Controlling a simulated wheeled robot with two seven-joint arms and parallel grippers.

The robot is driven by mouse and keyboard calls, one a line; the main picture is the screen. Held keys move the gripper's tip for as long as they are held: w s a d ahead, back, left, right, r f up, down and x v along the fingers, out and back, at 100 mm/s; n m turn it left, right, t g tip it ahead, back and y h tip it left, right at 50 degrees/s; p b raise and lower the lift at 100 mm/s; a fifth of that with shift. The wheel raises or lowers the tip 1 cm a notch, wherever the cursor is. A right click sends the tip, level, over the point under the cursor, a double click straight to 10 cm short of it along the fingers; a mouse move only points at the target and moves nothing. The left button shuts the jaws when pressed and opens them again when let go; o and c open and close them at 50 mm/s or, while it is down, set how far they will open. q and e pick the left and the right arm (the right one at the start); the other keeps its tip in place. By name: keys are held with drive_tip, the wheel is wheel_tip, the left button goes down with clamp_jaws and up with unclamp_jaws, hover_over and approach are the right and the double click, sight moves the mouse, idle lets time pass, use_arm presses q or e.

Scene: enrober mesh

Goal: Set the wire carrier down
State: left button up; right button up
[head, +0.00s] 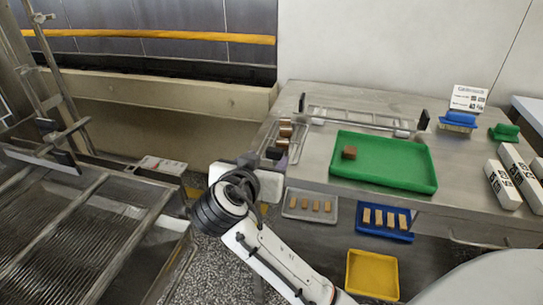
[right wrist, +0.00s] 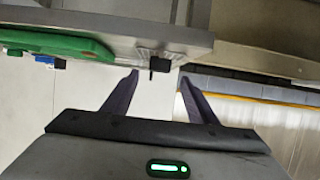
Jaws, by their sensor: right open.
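The wire carrier (head: 360,118) is a long, thin metal frame with an upright black grip at each end. It lies along the back of the steel table (head: 455,165), behind the green tray. My right gripper (head: 272,155) is at the table's left end, below and left of the carrier's left grip. In the right wrist view my right gripper (right wrist: 159,74) is open, with nothing between its fingers. A small black block (right wrist: 152,62) shows just beyond the fingertips there, seemingly apart from them. My left gripper is out of view.
The green tray (head: 380,180) holds one brown piece. Copper-coloured pieces (head: 286,128) lie by the table's left end. Grey (head: 310,217) and blue (head: 384,236) trays of bars and a yellow tray (head: 372,275) are lower down. A slatted conveyor (head: 60,230) stands left. White boxes (head: 503,185) stand right.

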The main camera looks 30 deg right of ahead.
drive_tip(key=s+a+f+n+y, duration=0.2)
drive_tip(key=a+f+n+y, duration=0.1)
drive_tip(key=f, duration=0.4)
drive_tip(key=s+a+f+n+y, duration=0.2)
drive_tip(key=s+a+f+n, duration=0.1)
drive_tip(key=f, duration=0.5)
drive_tip(key=s+a+f+n+y, duration=0.2)
drive_tip(key=f+n+y, duration=0.1)
drive_tip(key=f, duration=0.4)
drive_tip(key=s+a+f+n+y, duration=0.1)
drive_tip(key=s+a+f+y, duration=0.1)
drive_tip(key=s+f, duration=0.3)
drive_tip(key=s+a+f+n+y, duration=0.1)
drive_tip(key=s+f, duration=0.4)
drive_tip(key=s, duration=0.5)
drive_tip(key=shift+s+a+f+n+y, duration=0.25)
drive_tip(key=shift+s+a+n+y, duration=0.25)
drive_tip(key=shift+y, duration=0.3)
